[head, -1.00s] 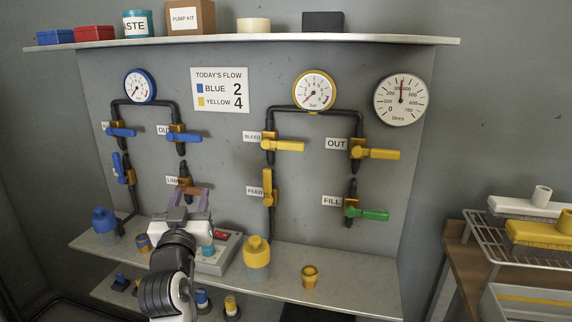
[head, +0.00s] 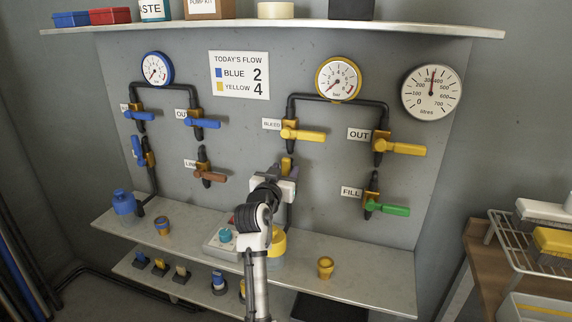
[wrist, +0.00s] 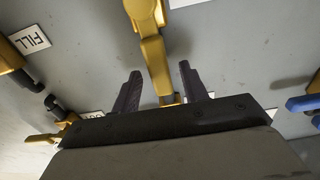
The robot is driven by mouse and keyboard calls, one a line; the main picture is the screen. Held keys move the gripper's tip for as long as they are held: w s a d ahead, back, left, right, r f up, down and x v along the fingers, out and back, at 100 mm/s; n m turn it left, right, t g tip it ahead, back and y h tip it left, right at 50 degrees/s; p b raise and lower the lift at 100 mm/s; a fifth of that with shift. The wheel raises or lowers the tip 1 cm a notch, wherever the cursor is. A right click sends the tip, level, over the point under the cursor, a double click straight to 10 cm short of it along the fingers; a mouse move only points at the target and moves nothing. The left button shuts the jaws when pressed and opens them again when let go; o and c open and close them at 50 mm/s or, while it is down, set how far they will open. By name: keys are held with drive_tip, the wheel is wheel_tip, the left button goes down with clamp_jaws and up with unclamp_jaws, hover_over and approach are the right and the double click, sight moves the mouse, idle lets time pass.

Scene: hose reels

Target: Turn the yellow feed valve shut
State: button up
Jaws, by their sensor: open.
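The yellow feed valve has a brass-yellow body (wrist: 146,12) and a long yellow lever (wrist: 155,58). In the wrist view, which is upside down, the lever runs down from the body between my fingers. My gripper (wrist: 160,68) is open, with one dark finger on each side of the lever and a gap showing at both sides. In the head view my gripper (head: 286,169) covers most of this valve and its label. Only the lever's upper end (head: 287,161) shows there, pointing up along the pipe.
The yellow bleed lever (head: 303,135) is just above my gripper. The brown link lever (head: 211,176) is to its left, and the green fill lever (head: 388,209) to its right. A shelf (head: 370,274) with a yellow bottle (head: 278,242) lies below.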

drive_tip(key=shift+x, duration=1.1)
clamp_jaws()
